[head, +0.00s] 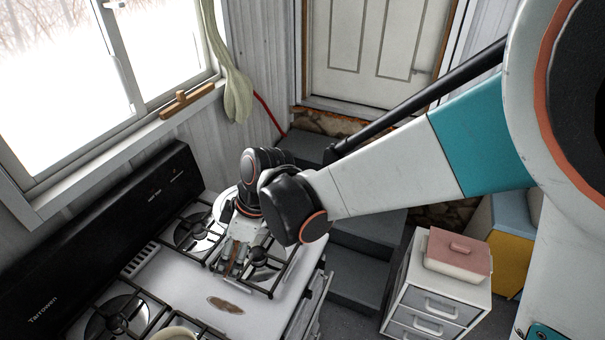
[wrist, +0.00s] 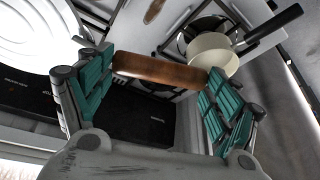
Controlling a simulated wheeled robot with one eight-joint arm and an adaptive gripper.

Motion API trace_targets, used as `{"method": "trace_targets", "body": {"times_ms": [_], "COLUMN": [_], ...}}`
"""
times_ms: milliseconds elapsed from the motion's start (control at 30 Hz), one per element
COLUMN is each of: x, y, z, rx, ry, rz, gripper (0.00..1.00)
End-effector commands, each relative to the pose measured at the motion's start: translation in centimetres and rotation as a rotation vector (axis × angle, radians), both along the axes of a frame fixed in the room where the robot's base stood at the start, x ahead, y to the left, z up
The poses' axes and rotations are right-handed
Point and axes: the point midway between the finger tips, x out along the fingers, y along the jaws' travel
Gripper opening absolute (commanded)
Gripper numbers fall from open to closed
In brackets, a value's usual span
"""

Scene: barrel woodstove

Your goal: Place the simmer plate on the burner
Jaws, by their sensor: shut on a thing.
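My gripper (head: 233,262) is shut on a brown wooden handle (wrist: 160,70), which lies across between the teal fingers (wrist: 90,85) in the wrist view. A white ringed disc, apparently the simmer plate (wrist: 40,35), fills the upper left there. In the head view the plate (head: 222,203) shows partly behind my gripper, near the far end of the stove. The join between handle and plate is not clear. My gripper is over the stove beside a burner (head: 262,256). Another burner (head: 196,233) lies to its left, under a black grate. Whether the plate touches a grate cannot be told.
A cream pot (wrist: 213,52) with a dark handle stands on the stove. A brown oval piece (head: 225,305) lies on the stove top. The black backguard (head: 100,245) runs along the window wall. A drawer unit (head: 437,290) with a pink box stands at right.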

Motion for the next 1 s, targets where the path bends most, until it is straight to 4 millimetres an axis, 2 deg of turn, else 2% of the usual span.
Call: {"method": "trace_targets", "body": {"times_ms": [67, 167, 700, 833, 1000], "x": [-0.4, -0.5, -0.3, -0.3, -0.3], "y": [-0.1, -0.2, -0.1, -0.1, -0.1], "z": [-0.2, -1.6, -13.2, -15.0, -15.8], "rx": [0.000, 0.000, 0.000, 0.000, 0.000], "ry": [0.000, 0.001, 0.001, 0.000, 0.000], "rz": [0.002, 0.001, 0.000, 0.000, 0.000], "gripper": [0.33, 0.33, 0.33, 0.33, 0.33]}}
